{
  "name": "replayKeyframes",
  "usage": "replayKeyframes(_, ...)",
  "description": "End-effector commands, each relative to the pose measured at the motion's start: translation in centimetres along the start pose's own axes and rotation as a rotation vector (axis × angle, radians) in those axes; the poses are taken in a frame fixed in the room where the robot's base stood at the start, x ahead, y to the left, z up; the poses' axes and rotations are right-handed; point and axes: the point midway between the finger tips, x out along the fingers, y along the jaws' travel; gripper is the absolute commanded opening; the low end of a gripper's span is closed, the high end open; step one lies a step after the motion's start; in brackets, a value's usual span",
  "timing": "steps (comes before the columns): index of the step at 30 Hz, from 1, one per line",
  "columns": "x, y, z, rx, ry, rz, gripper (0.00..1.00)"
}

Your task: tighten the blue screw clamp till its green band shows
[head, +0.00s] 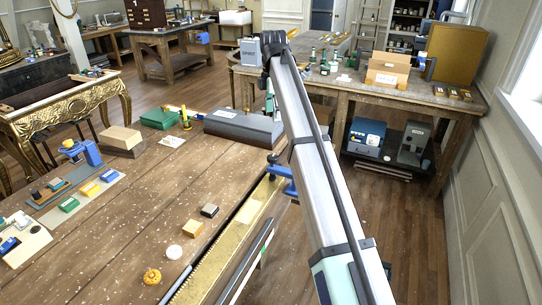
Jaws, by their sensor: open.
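A blue screw clamp (281,172) sits at the right edge of the wooden worktable, by the far end of a long gilt strip (222,254). It is partly hidden behind my arm. A dark rounded part shows at its top left. I cannot make out a green band on it at this size. My arm rises from the bottom right to a dark joint at the top centre. My gripper is not seen; the part of the arm past that joint is mostly hidden behind the nearer link.
The worktable (120,215) holds a grey block (243,128), a green box (160,119), a tan block (193,229), a white disc (174,252) and an orange knob-like piece (152,276). A gilt console (62,116) stands left. A cluttered bench (350,92) stands behind. Floor is open at right.

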Motion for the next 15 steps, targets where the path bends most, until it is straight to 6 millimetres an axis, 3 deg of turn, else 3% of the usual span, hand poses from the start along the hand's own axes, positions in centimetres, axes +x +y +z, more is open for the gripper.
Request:
replayKeyframes(8, 2.2, -0.2, 0.0, -0.02, -0.001, -0.002, 0.67)
replayKeyframes(15, 6.7, -0.3, 0.0, -0.018, -0.002, -0.003, 0.67)
